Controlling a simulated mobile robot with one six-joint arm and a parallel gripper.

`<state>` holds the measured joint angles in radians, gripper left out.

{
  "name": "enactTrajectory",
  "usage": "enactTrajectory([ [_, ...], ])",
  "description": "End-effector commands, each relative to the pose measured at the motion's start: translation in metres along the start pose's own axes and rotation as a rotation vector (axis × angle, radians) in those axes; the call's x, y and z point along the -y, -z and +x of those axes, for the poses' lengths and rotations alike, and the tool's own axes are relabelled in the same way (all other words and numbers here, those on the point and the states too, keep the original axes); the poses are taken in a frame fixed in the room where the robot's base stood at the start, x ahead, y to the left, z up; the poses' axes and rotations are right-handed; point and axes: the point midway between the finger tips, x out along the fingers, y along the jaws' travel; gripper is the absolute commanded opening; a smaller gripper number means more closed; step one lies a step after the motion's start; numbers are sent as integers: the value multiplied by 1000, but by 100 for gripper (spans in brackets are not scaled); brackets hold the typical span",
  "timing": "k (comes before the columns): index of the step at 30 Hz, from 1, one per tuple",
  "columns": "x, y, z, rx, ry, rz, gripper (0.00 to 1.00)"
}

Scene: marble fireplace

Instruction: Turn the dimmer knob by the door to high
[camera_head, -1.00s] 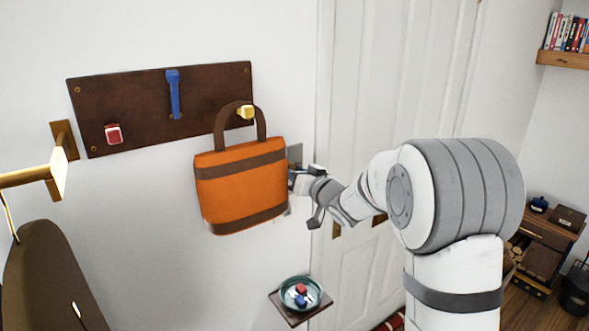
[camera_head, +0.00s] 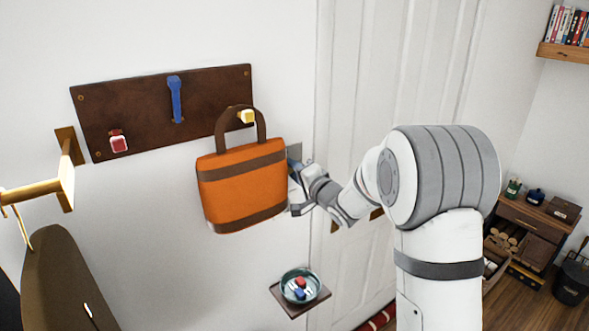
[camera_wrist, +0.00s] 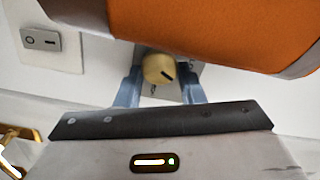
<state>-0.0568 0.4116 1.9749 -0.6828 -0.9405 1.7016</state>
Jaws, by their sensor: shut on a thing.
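The dimmer knob (camera_wrist: 158,70) is a round cream-yellow knob with a dark pointer mark, in the middle of the wrist view. It sits on a grey wall plate (camera_wrist: 188,72), partly covered by the orange bag. My gripper (camera_wrist: 158,88) has a blue-grey finger on each side of the knob and is shut on it. In the head view my gripper (camera_head: 296,188) is at the wall just right of the bag, beside the door (camera_head: 385,90). The knob is hidden there; a bit of the grey plate (camera_head: 295,151) shows above my gripper.
An orange bag (camera_head: 243,187) with brown bands hangs from a yellow peg close beside my gripper. A dark board (camera_head: 125,105) carries it. A small shelf (camera_head: 318,301) with a teal bowl is below. Another switch plate (camera_wrist: 38,42) shows in the wrist view.

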Motion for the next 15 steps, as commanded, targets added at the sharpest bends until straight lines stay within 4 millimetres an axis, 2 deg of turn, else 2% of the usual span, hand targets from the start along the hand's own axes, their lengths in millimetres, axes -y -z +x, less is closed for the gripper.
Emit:
enactTrajectory([
  [15,-3,-1,0,-1,-4,492,12],
])
